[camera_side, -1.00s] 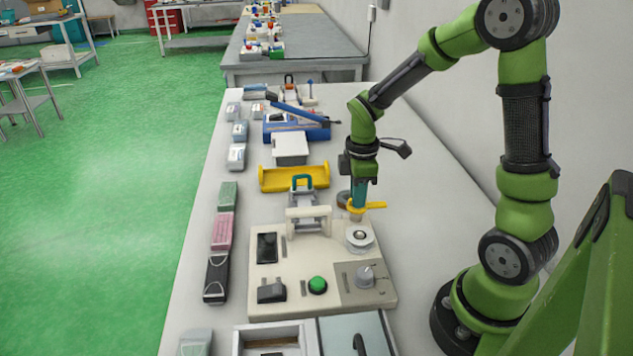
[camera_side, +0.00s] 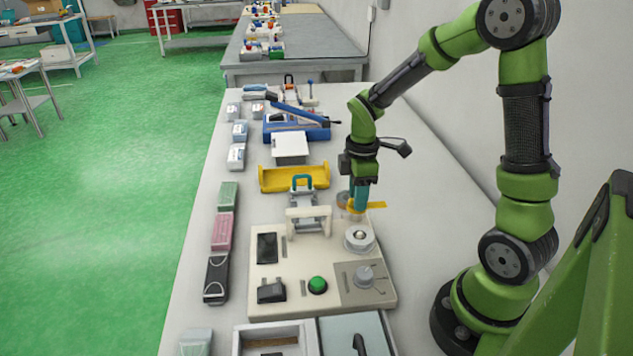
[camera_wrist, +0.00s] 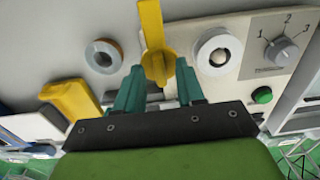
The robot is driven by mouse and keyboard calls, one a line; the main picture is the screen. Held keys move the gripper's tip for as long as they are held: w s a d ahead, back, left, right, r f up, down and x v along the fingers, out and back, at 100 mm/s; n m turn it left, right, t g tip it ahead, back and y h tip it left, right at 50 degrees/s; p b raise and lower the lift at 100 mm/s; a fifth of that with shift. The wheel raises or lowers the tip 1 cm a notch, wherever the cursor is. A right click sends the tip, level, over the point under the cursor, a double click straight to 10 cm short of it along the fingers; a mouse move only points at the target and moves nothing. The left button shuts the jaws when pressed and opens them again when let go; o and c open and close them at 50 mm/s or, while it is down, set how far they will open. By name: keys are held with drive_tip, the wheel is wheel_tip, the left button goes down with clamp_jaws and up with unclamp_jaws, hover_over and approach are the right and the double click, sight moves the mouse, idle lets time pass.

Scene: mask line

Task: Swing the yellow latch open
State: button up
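The yellow latch (camera_side: 376,205) is at the back right corner of the cream panel (camera_side: 325,253). In the side view its arm points right; in the wrist view the latch (camera_wrist: 152,28) runs up from a wider hub between my fingertips. My gripper (camera_side: 358,210) points down over the hub. Firm contact cannot be made out. The fingers partly hide the hub in the side view.
A round white fitting (camera_side: 359,238) sits just in front of the latch, and a grey ring (camera_wrist: 103,56) lies on its other side. The panel carries a green button (camera_side: 317,285) and a dial (camera_side: 364,276). A yellow tray (camera_side: 294,180) stands behind left. Bare table lies right.

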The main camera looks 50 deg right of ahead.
wheel_tip(320, 180, up, 17)
idle(0.4)
drive_tip(key=shift+f, duration=0.1)
drive_tip(key=s+a+m+t+y, duration=0.2)
drive_tip(key=s+a+m+t, duration=0.5)
drive_tip(key=a+m, duration=0.5)
drive_tip(key=shift+s+a+m, duration=0.15)
drive_tip(key=shift+s+m, duration=0.45)
drive_tip(key=shift+s, duration=0.3)
